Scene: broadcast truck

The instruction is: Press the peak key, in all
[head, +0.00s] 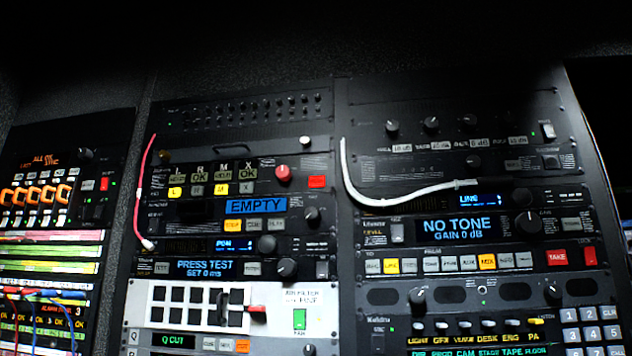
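I cannot read the word peak on any key, so I cannot tell which one is the peak key. A line unit (472,226) in the right rack shows "NO TONE GAIN 0 dB", with a grey key (397,233) to its left and a black knob (528,223) to its right. Below it runs a row of small keys (449,264), some lit yellow, and a red key marked TAKE (557,258). The middle rack has a unit with L, R, M, X windows (210,173) above small keys, some lit yellow. Neither gripper is in view.
A white cable (400,195) hangs across the right rack's upper units. A pink cable (142,190) hangs at the middle rack's left edge. A white panel (240,305) with black keys sits lower in the middle rack. Patch cords (45,292) cross the left rack.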

